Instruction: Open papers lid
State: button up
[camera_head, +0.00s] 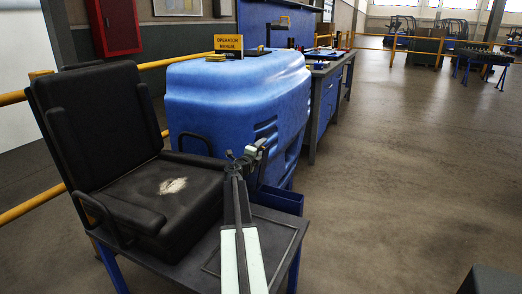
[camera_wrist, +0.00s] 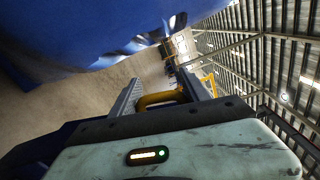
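My gripper (camera_head: 247,156) is at the end of my raised arm, in front of the blue moulded counterweight (camera_head: 233,100) in the head view. In the wrist view its two fingers (camera_wrist: 159,77) stand apart. A curved yellow piece (camera_wrist: 160,98) shows between the finger bases; I cannot tell whether it is part of my gripper. The blue surface (camera_wrist: 90,30) fills the upper left there, apart from the fingers. A yellow "Operator Manual" sign (camera_head: 228,43) stands on the counterweight's top. I cannot make out a papers lid in either view.
A black seat (camera_head: 95,115) with a worn patch sits on a dark table (camera_head: 205,255) at the left. A blue open bin (camera_head: 280,200) is beside the table. A workbench (camera_head: 330,85) stands behind. Yellow rails run at the left.

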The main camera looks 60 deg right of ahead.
jog(key=shift+o, duration=0.7)
jog(key=a, duration=0.8)
jog(key=shift+s, duration=0.2)
jog(key=shift+d, duration=0.1)
